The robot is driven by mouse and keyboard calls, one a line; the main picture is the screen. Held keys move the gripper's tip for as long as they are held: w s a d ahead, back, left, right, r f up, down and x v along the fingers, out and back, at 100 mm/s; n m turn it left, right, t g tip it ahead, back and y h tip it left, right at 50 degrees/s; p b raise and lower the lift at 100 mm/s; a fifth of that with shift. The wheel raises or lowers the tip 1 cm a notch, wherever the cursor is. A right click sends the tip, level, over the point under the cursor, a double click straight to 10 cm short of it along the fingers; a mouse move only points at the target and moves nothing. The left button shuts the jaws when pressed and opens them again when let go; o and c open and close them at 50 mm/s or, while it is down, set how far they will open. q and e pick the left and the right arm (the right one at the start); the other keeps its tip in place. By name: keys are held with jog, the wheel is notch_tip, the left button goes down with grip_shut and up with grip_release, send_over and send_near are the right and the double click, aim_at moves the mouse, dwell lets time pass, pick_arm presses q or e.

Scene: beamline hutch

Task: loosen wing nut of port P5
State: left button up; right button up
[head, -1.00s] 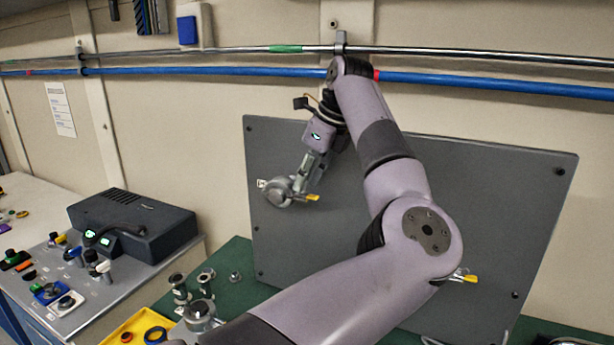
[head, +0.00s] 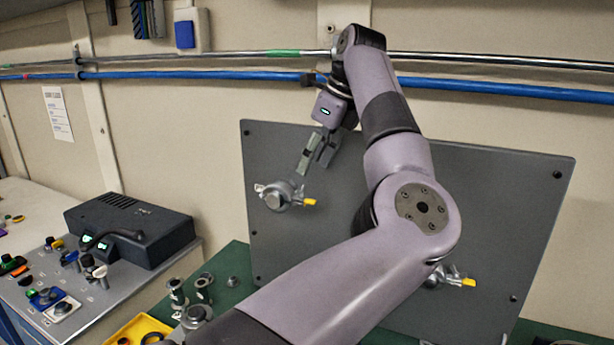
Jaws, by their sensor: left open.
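A grey panel (head: 500,210) stands upright at the back of the green bench. A round metal port fitting with a clamp (head: 279,196) and a yellow tab sits on its upper left. A second port fitting (head: 436,277) with a yellow tab shows at the lower right, partly behind my arm. I cannot read which one is P5, and no wing nut is clear at this size. My left gripper (head: 312,167) is open, its fingers pointing down just above and right of the upper left fitting. I cannot tell whether a fingertip touches it. My right gripper is not in view.
Loose metal flange parts (head: 204,281) stand on the green bench (head: 236,262), beside a yellow tray (head: 136,331). A dark control box (head: 130,228) and a panel of knobs are at left. A blue pipe (head: 200,75) and a metal rail run along the wall.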

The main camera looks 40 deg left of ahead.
pick_arm(q)
jog(key=v, duration=0.6)
jog(key=shift+r, duration=0.1)
dwell(0.3)
